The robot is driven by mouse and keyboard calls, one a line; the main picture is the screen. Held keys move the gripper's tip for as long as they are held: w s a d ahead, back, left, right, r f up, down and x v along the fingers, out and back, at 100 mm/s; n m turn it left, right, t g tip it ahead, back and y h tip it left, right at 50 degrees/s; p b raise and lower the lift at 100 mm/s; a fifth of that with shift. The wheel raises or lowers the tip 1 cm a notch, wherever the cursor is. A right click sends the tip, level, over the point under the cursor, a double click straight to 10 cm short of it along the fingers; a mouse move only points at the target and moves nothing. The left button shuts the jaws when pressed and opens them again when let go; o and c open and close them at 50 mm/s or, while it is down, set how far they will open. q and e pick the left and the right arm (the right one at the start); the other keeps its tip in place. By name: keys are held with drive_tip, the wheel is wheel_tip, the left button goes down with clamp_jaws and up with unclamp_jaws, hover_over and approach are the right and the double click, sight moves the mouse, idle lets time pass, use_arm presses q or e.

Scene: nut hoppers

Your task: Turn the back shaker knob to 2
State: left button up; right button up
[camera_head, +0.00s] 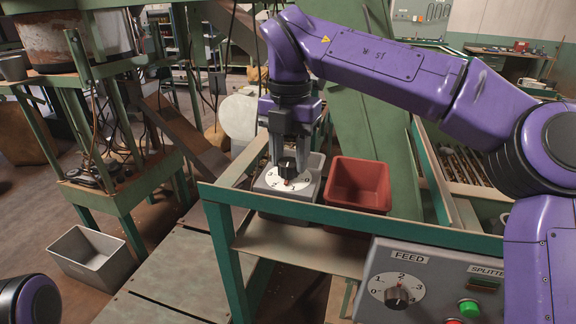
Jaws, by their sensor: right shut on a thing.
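The back shaker knob (286,168) is a black knob on a round white dial (272,182) with dark numbers. The dial is on top of a grey control box (313,176) behind the green rail. My right gripper (289,160) comes down from above with its fingers on either side of the knob, shut on it. The fingers and knob hide part of the dial. I cannot tell for sure which number the knob points to. My left gripper is out of view; only a purple part of my left arm shows at the lower left.
A red bin (358,185) stands right of the control box. The green rail (350,218) runs in front of both. A grey panel (448,268) with a FEED knob (397,296) and a green button (469,308) is at the lower right. A grey bin (92,257) is on the floor at left.

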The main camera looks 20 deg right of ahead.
sight(290, 160)
drive_tip(key=m+b, duration=0.3)
drive_tip(key=m, duration=0.1)
drive_tip(key=shift+d+f, duration=0.1)
drive_tip(key=shift+f, duration=0.1)
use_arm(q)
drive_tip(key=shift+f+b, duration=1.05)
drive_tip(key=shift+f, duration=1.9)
use_arm(e)
drive_tip(key=shift+r+m, duration=0.15)
drive_tip(key=shift+m, duration=1.35)
drive_tip(key=o, duration=1.1)
drive_tip(key=shift+c, duration=0.2)
drive_tip(key=shift+r, duration=0.1)
use_arm(q)
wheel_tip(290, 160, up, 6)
drive_tip(key=p, duration=0.5)
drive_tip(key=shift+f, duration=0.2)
use_arm(e)
wheel_tip(290, 160, up, 10)
drive_tip(key=shift+r, duration=0.2)
